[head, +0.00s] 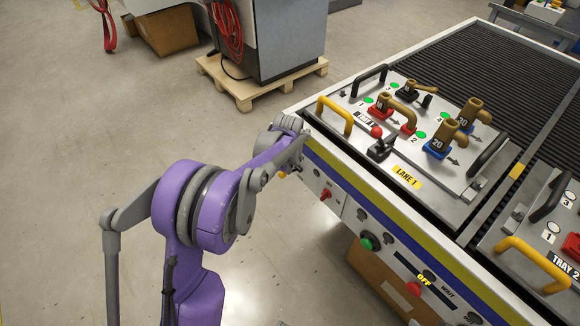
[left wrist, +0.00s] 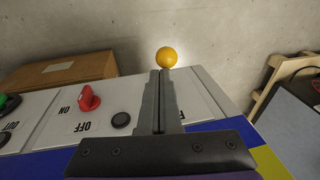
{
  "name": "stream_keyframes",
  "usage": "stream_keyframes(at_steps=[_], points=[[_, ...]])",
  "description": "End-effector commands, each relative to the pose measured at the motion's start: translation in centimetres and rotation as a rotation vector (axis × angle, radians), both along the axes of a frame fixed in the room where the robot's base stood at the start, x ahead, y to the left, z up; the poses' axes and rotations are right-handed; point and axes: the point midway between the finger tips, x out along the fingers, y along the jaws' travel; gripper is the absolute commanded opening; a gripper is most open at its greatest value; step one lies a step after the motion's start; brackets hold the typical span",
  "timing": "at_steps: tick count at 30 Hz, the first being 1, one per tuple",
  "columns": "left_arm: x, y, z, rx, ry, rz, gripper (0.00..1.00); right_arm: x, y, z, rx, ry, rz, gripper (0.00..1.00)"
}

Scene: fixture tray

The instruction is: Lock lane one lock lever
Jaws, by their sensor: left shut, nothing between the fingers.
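A yellow ball knob (left wrist: 167,57) shows in the left wrist view at the front panel's edge, just beyond my fingertips. I cannot tell whether they touch it, and its stem is hidden. My left gripper (left wrist: 161,78) is shut and empty, and in the head view (head: 292,168) it is at the left end of the bench's front panel. A black lever with a red ball (head: 376,132) stands on the lane 1 tray (head: 455,195), beside the yellow LANE 1 label (head: 407,177). I cannot tell from labels which is the lock lever. My right gripper is not in view.
A red switch marked ON and OFF (left wrist: 88,98) sits near my left gripper. Pipe parts on red and blue bases stand on the tray, with a yellow handle (head: 334,112) at its corner. Green (head: 369,241) and red (head: 413,288) buttons are lower right. Floor at left is clear.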

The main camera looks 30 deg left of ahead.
Motion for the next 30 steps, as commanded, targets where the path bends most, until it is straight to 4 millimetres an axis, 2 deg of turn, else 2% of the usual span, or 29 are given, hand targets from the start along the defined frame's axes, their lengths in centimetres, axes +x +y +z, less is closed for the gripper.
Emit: stream_keyframes(at_steps=[9, 20, 30], points=[[-1.8, 0.8, -2.4, -0.108, -0.264, 0.007, 0.00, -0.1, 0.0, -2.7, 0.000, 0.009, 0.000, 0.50], [-2.7, 1.2, -5.0, -0.230, -0.561, 0.005, 0.00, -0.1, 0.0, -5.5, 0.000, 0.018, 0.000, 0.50], [-2.8, 1.1, -6.5, -0.231, -0.558, 0.000, 0.00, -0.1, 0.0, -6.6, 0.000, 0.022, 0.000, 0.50]])
